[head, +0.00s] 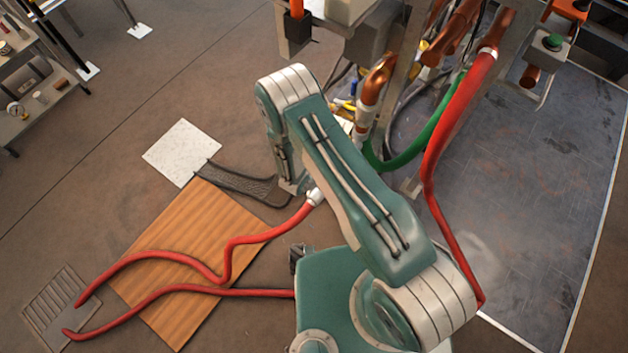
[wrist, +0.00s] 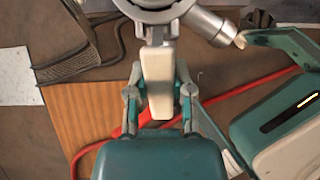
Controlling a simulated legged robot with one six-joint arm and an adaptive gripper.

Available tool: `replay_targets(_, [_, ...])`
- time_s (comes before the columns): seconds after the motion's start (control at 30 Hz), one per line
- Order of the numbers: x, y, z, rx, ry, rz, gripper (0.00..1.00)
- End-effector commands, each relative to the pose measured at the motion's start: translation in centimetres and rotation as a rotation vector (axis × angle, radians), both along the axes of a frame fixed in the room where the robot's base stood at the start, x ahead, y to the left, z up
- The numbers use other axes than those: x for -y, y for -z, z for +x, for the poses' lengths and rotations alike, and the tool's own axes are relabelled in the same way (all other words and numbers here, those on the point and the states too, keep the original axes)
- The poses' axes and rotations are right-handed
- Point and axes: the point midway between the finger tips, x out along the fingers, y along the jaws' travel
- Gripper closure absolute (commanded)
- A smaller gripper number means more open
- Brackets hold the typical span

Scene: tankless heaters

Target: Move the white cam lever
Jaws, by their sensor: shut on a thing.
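The white cam lever (wrist: 157,75) is in the upper middle of the wrist view. It hangs down from a grey metal fitting (wrist: 155,10) at the top edge. My gripper (wrist: 160,108) reaches up from below, with one finger on each side of the lever's lower end, and is shut on it. The lever points straight down in the wrist view. In the head view my arm hides the gripper and the lever.
Red hoses (head: 180,258) run over a wooden board (head: 205,225) on the floor at left. A white square plate (head: 181,152) and a floor grate (head: 58,305) lie near it. Copper pipes (head: 375,85) and a green hose (head: 415,145) stand beyond my arm.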

Motion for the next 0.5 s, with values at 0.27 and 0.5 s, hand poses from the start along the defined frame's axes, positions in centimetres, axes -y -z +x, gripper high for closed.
replay_targets(0.27, [-0.05,-0.34,0.61,-0.01,0.0,0.019,1.0])
replay_targets(0.5, [-0.06,-0.36,0.66,-0.008,0.001,0.019,1.0])
